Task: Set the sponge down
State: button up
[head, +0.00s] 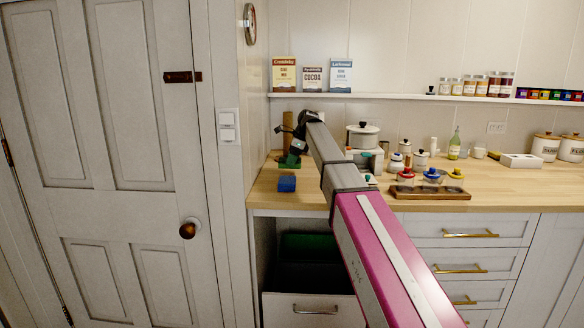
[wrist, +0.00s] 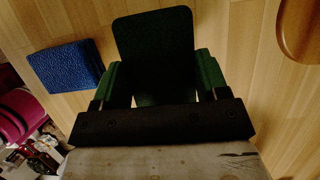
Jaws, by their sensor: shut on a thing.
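My gripper (head: 291,157) is over the left end of the wooden counter (head: 420,178). In the wrist view my gripper (wrist: 160,88) has its green fingers shut on the sides of a dark green, flat, round-cornered block (wrist: 154,35), which looks like the sponge. In the head view the green block (head: 287,164) shows low at the gripper, at or just above the counter; I cannot tell whether it touches. A blue textured block (head: 287,183) lies on the counter in front of it, apart from it. It also shows left of the gripper in the wrist view (wrist: 66,66).
A round-edged wooden piece (wrist: 300,28) is at the wrist view's right. A white pot (head: 362,136), jars and a wooden tray (head: 430,193) stand right of my arm. An open drawer (head: 314,306) is below the counter. Bare counter surrounds the blue block.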

jog(key=shift+f, duration=1.7)
jog(key=shift+f, duration=0.1)
jog(key=o, duration=1)
jog(key=shift+c, duration=0.2)
jog(key=v, duration=1.2)
